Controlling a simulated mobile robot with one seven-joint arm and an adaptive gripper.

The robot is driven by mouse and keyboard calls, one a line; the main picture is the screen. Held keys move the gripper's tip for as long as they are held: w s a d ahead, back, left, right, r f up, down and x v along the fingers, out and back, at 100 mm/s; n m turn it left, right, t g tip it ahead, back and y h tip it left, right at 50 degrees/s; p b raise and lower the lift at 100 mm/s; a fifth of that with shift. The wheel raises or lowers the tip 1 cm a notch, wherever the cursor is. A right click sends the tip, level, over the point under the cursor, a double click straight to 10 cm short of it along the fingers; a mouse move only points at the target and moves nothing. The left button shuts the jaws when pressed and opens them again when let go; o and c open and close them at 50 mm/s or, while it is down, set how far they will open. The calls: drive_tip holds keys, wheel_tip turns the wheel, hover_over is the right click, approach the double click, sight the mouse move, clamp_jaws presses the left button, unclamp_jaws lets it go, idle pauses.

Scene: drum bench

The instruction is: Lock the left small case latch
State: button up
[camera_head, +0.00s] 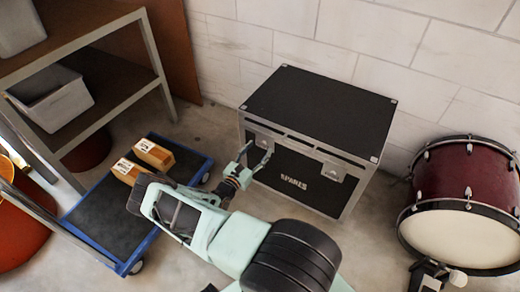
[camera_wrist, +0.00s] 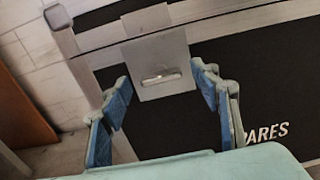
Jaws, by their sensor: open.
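The black case (camera_head: 318,108) with metal edges and the word "SPARES" stands on the floor against the wall. Its left latch (camera_wrist: 162,72) is a silver plate with a small raised bar, in the middle of the wrist view. The right latch (camera_head: 332,171) shows on the case front in the head view. My gripper (camera_head: 256,158) is in front of the left part of the case. In the wrist view my gripper (camera_wrist: 163,98) is open, with one blue-padded finger on each side of the left latch plate and nothing between them. I cannot tell whether the fingers touch the case.
A blue-edged dolly (camera_head: 105,225) with two small cartons (camera_head: 153,154) stands to the left. A metal shelf (camera_head: 95,75) with a grey bin (camera_head: 52,98) is behind it. A dark red drum (camera_head: 465,200) stands to the right of the case.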

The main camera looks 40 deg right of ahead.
drive_tip(key=shift+x, duration=0.85)
drive_tip(key=shift+c, duration=0.6)
drive_tip(key=c, duration=1)
drive_tip(key=shift+c, duration=0.2)
